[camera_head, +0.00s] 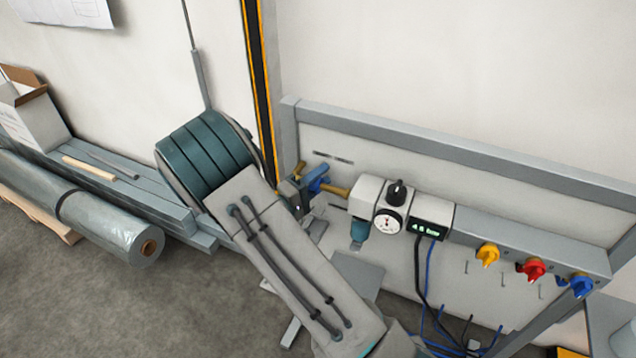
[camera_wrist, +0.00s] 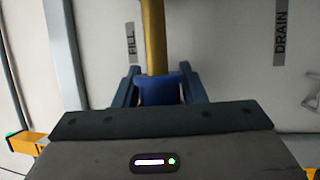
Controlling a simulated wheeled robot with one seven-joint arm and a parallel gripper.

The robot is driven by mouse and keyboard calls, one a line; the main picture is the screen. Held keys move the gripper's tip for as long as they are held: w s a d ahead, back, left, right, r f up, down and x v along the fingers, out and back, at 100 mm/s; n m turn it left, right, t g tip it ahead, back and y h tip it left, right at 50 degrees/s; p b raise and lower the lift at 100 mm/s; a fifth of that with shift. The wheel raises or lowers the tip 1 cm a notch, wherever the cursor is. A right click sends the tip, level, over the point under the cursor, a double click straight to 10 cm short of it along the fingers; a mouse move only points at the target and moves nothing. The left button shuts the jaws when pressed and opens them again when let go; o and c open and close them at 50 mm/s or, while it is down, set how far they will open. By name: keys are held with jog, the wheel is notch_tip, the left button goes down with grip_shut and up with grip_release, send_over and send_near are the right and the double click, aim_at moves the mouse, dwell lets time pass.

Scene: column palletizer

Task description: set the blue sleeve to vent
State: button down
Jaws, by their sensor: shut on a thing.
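The blue sleeve (camera_wrist: 160,90) sits between the two fingers of my gripper (camera_wrist: 160,86) in the wrist view, with the fingers shut on its sides. A brass lever (camera_wrist: 153,38) runs up from the sleeve, between the FILL label (camera_wrist: 131,40) on the left and the DRAIN label (camera_wrist: 280,32) on the right. The lever stands closer to FILL. No vent label can be read. In the head view the blue sleeve (camera_head: 318,179) shows small at the end of my arm, and my arm partly hides the valve.
Right of the valve are a grey regulator (camera_head: 370,193) with a gauge (camera_head: 388,222) and a lit display (camera_head: 430,218). Yellow (camera_head: 487,254), red (camera_head: 532,269) and blue (camera_head: 581,285) knobs follow along the rail. Cables hang below. A film roll (camera_head: 100,215) lies at left.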

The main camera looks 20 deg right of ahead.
jog(key=shift+w+a, duration=0.1)
jog(key=shift+a, duration=0.05)
jog(key=c, duration=1.1)
grip_release()
jog(key=shift+o, duration=0.2)
jog(key=shift+a, duration=0.1)
jog(key=b+v, duration=0.2)
jog(key=v, duration=1.2)
